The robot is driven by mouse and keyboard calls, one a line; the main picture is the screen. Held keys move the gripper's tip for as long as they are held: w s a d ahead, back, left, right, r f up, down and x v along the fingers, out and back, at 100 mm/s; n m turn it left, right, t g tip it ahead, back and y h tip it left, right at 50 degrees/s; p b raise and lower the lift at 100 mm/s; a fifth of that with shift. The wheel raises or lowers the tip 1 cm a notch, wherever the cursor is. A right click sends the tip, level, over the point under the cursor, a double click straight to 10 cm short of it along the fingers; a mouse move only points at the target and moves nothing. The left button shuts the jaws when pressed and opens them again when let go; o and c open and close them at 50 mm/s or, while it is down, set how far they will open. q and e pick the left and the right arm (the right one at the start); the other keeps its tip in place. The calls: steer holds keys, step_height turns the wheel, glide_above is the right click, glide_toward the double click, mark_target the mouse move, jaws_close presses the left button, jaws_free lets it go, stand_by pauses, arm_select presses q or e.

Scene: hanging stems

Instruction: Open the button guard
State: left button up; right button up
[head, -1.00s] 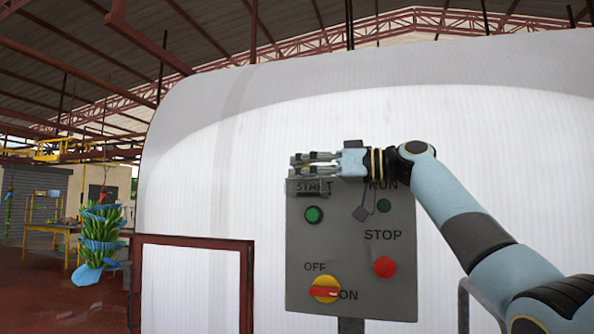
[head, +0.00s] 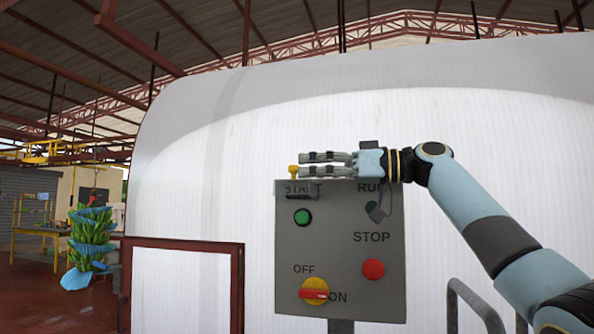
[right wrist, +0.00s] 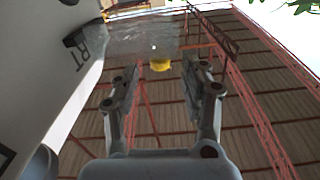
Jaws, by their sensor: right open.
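The control panel (head: 340,245) faces me in the head view. The button guard (head: 296,188) juts out at the START label, above the green button (head: 303,217), which shows uncovered. A yellow knob (head: 293,170) stands at the guard, just left of my right fingertips. In the right wrist view the guard is a clear plate (right wrist: 145,38) standing out from the panel, with its yellow knob (right wrist: 160,65) ahead between the fingertips. My right gripper (head: 305,164) is open and empty, pointing left along the panel's top edge. My left gripper is out of view.
A white wall (head: 200,180) stands behind. A red frame (head: 180,243) and a hanging banana bunch (head: 90,235) are at left.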

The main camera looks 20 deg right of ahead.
steer(key=v, duration=0.7)
steer(key=shift+s+d, duration=0.2)
steer(key=shift+d, duration=0.1)
